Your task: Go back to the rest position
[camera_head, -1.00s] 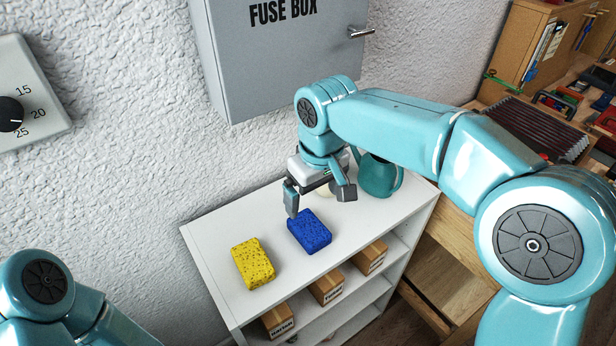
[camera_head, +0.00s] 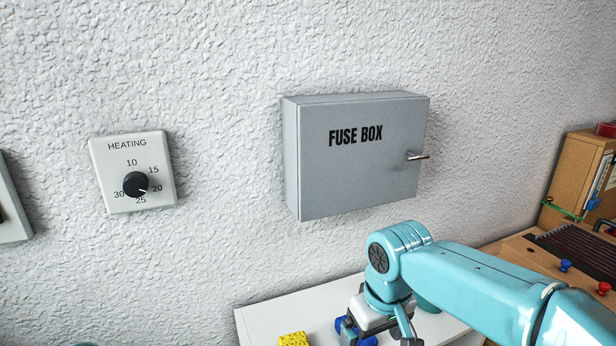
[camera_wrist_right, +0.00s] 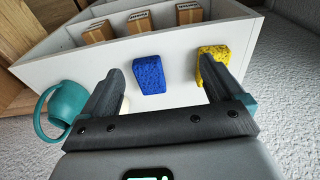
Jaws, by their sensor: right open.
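My right gripper (camera_head: 380,335) hangs over the white shelf unit (camera_head: 262,322) at the bottom of the head view. In the right wrist view its two fingers (camera_wrist_right: 160,90) are spread apart with nothing between them. The blue sponge (camera_wrist_right: 149,74) lies on the shelf top beyond the fingers, and the yellow sponge (camera_wrist_right: 213,62) lies partly behind the right-hand finger. In the head view the yellow sponge (camera_head: 294,340) is cut off by the lower edge, and the blue sponge (camera_head: 352,330) is partly hidden by the gripper. My left gripper is not in view.
A teal watering can (camera_wrist_right: 68,103) stands on the shelf top beside the fingers. Small boxes (camera_wrist_right: 137,21) sit on the shelf below. A closed grey fuse box (camera_head: 360,165) and a heating dial (camera_head: 135,184) are on the wall. A workbench (camera_head: 520,246) is at right.

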